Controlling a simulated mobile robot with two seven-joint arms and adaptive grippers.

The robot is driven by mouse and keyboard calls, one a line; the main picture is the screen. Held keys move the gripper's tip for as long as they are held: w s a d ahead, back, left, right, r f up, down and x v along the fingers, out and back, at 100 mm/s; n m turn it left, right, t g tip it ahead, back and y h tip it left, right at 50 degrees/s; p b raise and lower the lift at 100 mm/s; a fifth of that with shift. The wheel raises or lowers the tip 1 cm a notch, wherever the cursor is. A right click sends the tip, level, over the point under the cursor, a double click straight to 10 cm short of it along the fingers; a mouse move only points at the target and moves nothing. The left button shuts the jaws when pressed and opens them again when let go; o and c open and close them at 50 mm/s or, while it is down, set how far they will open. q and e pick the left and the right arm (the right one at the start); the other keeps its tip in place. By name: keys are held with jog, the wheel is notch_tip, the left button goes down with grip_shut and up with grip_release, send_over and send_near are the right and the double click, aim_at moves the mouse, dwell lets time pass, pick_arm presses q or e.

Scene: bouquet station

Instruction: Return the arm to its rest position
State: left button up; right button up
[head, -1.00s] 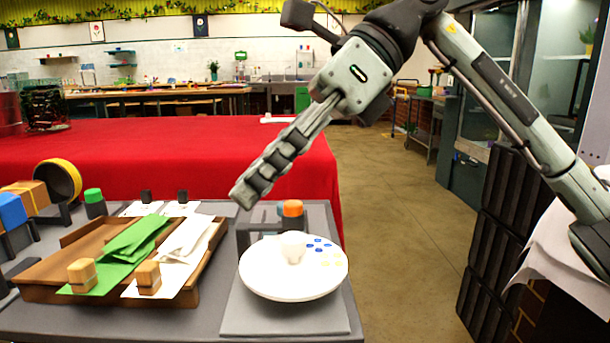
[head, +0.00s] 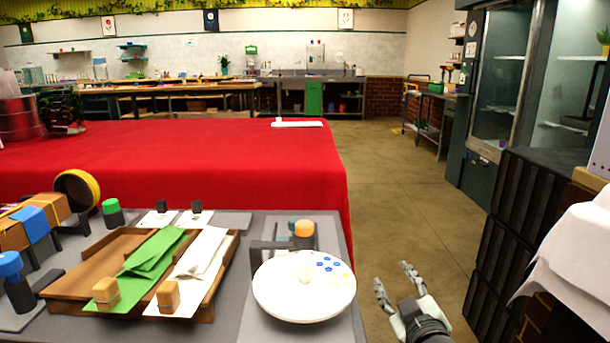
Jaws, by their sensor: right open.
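My right gripper (head: 393,285) is low in the head view, right of the grey table and over the floor. Its two fingers are spread apart with nothing between them. It is clear of the white round plate (head: 304,308), which lies to its left on the table. My left gripper is not in view.
The grey worktable (head: 241,329) holds a brown wooden tray (head: 71,286) with green paper (head: 153,252) and white paper (head: 203,252). A red-covered table (head: 200,163) stands behind. Black crates (head: 512,235) and white cloth (head: 575,255) are at right. The floor aisle (head: 400,215) is open.

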jog(key=s+d+f+m+g+h, duration=0.1)
jog(key=s+d+f+m+g, duration=0.15)
jog(key=s+f, duration=0.45)
jog(key=s+d+f+m+g+h, duration=0.1)
jog(key=s+d+f+g, duration=0.25)
jog(key=f, duration=0.65)
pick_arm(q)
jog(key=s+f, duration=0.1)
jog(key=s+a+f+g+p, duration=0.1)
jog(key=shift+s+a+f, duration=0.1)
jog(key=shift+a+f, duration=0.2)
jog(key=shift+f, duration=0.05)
pick_arm(e)
jog(key=s+d+f+m+g, duration=0.1)
jog(key=s+f+g, duration=0.3)
jog(key=s, duration=0.6)
jog(key=s+d+f+m+g, duration=0.1)
jog(key=s+f+g, duration=0.2)
jog(key=s+f, duration=0.4)
jog(key=s, duration=0.4)
jog(key=shift+s+d+f+g, duration=0.2)
jog(key=shift+d+f+g, duration=0.05)
jog(key=shift+f+g, duration=0.15)
